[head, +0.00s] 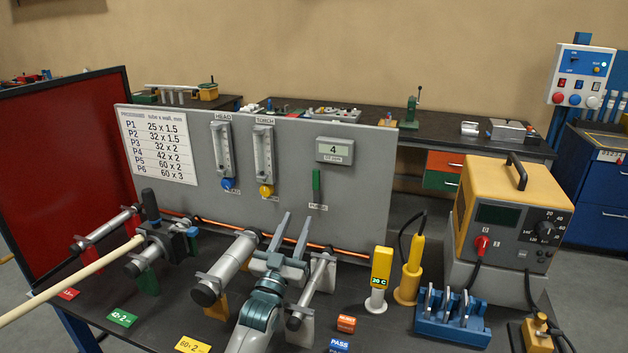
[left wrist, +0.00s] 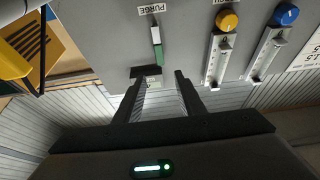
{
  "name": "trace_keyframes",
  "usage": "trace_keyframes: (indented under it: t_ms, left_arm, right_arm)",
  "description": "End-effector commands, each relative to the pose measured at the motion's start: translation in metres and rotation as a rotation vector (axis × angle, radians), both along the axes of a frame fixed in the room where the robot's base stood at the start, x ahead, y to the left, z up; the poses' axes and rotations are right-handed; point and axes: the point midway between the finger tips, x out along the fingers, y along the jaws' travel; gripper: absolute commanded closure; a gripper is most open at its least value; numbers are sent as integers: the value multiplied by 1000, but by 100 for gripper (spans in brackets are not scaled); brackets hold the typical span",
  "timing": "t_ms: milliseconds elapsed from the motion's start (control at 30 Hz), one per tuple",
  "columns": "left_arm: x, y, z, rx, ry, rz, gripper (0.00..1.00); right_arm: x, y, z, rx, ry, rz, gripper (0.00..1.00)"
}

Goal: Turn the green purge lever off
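The green purge lever (head: 316,183) stands upright on the grey panel (head: 360,210), below a small display reading 4 (head: 334,150). Its label (head: 317,207) sits beneath it. The lever also shows upside down in the left wrist view (left wrist: 158,52), near the PURGE label (left wrist: 152,10). My left gripper (head: 297,217) is open, with its two fingers apart and nothing between them. It is in front of the panel, below and a little left of the lever in the head view, and apart from it. The left wrist view also shows its fingers (left wrist: 160,77). My right gripper is not in view.
Two flow gauges (head: 222,150) (head: 263,155) with blue and yellow knobs are left of the lever. A copper tube (head: 215,223) runs along the panel's base. Metal cylinders (head: 228,267) crowd the table's left. A yellow power unit (head: 510,210) stands right.

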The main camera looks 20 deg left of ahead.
Motion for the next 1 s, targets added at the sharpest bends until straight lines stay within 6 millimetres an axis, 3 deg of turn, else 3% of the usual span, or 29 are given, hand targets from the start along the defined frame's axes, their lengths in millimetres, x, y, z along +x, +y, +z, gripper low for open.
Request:
trace_keyframes:
  t_ms: [600, 1000]
  left_arm:
    - [94, -4, 42, 0, 1, 0, 64]
    - [134, -5, 57, 0, 1, 0, 64]
  right_arm:
    - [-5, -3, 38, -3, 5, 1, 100]
    - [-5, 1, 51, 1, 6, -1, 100]
